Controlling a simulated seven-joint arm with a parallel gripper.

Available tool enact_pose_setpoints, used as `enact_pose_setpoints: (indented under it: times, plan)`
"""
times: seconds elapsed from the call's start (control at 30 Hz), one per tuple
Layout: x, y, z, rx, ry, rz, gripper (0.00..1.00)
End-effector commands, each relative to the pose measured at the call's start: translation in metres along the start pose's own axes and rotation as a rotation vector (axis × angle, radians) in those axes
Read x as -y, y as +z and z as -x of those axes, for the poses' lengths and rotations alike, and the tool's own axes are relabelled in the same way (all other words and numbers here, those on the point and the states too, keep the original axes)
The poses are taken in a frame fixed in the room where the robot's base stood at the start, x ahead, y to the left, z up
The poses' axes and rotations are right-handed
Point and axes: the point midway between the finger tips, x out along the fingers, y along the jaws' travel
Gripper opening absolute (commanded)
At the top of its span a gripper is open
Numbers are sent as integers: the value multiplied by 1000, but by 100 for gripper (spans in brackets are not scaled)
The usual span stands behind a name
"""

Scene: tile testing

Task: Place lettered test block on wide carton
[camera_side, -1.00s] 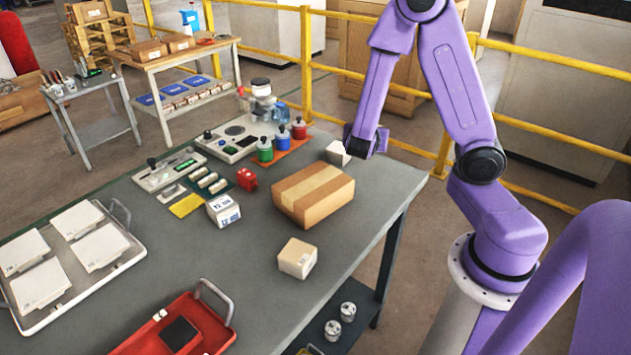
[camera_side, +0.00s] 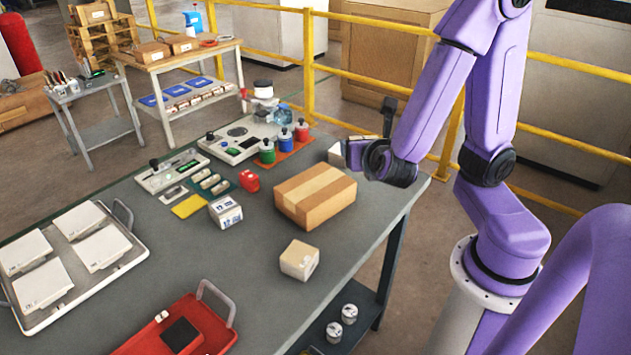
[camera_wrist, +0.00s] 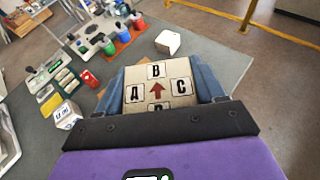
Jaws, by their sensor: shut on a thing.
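The lettered test block (camera_wrist: 157,100) fills the middle of the wrist view. Its pale face shows a red arrow and black letters; the lowest letter is partly cut off by my gripper body. My gripper (camera_wrist: 164,76) is shut on it, with a blue-grey finger on each side. In the side view my gripper (camera_side: 362,158) is above the back right of the table, and I cannot make out the held block there. The wide carton (camera_side: 306,206), brown with a lighter tape strip, lies left of and below my gripper in that view.
A white block (camera_side: 336,153) stands behind the carton, partly covered by my gripper. A small cream box (camera_side: 298,262) stands in front of the carton. Colored canisters (camera_side: 284,143), a red item (camera_side: 249,181) and a white box (camera_side: 225,211) are left. The carton's top is bare.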

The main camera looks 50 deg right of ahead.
Motion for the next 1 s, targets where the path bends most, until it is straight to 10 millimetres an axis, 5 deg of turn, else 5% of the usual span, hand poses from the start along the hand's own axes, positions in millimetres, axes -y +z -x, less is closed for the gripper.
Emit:
enact_pose_setpoints:
  times: [1.0]
  plan:
    - [-56, -10, -80, 0, 0, 1, 22]
